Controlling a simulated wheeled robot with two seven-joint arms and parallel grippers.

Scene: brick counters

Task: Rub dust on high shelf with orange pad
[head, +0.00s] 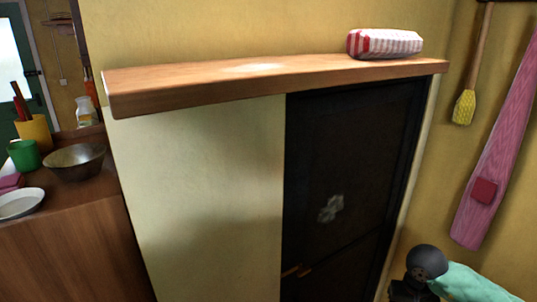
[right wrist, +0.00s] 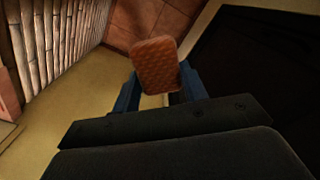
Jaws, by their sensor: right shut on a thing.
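The high shelf (head: 200,83) is a brown wooden board running across the top of the pale wall and the dark panel. A pale dust patch (head: 252,68) lies on its top, left of the middle. My right gripper (right wrist: 158,86) is shut on the orange pad (right wrist: 156,62), a textured, rounded block, in the right wrist view. In the head view my right arm shows at the bottom right, well below the shelf; the pad cannot be made out there. My left gripper is not in view.
A red-and-white striped package (head: 385,44) lies on the shelf's right end. A left counter (head: 70,235) holds a bowl (head: 75,160), a plate (head: 20,204) and cups.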

